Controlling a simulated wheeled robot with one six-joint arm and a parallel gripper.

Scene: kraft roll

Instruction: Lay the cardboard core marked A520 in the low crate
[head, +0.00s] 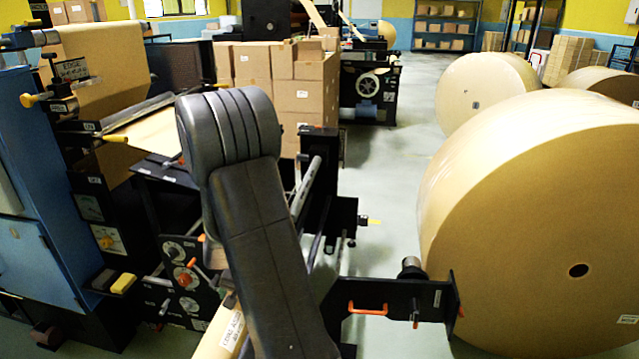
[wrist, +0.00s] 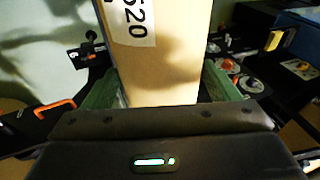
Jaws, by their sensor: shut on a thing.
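The cardboard core (wrist: 160,65) fills the middle of the wrist view, tan with a white label ending in "520". My gripper (wrist: 157,88) has its green fingers on either side of it and is shut on it. In the head view the labelled core (head: 222,335) shows at the bottom, partly hidden behind my arm, which also hides the gripper. Its far end is cut off in the wrist view. I cannot make out the low crate in either view.
A black machine with knobs (head: 185,275) stands close on the left. A black bracket with an orange handle (head: 367,309) is just right of my arm. A huge kraft roll (head: 530,220) fills the right. Stacked cartons (head: 305,95) stand behind. Pale floor (head: 385,180) is open between.

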